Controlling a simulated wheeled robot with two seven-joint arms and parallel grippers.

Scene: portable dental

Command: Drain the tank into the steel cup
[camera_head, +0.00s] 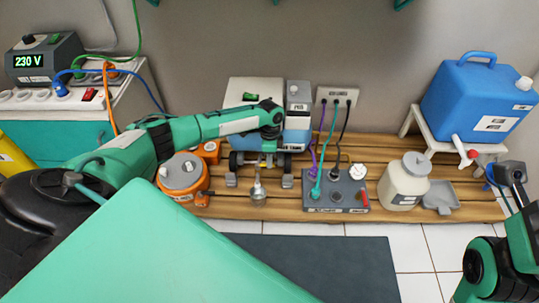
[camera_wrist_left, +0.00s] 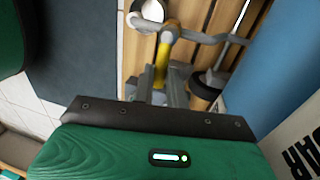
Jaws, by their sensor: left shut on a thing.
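The wheeled unit with a blue and white body (camera_head: 298,138) stands on the slatted wooden platform; I cannot make out the tank itself behind my arm. My left gripper (camera_head: 268,156) is low at the unit's front, shut on a yellow valve handle. In the left wrist view the yellow handle (camera_wrist_left: 164,58) rises from between the fingers (camera_wrist_left: 162,86), beside a bent grey pipe (camera_wrist_left: 205,38). A small shiny metal cup (camera_head: 258,188) stands on the slats just in front of the unit. My right gripper (camera_head: 512,174) is at the far right; its fingers are unclear.
An orange pot with a grey lid (camera_head: 182,174) stands left of the cup. A grey socket box with cables (camera_head: 335,190) and a cream jar (camera_head: 404,181) stand to its right. A blue jug (camera_head: 478,100) sits on a white stand. A dark mat (camera_head: 325,262) lies in front.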

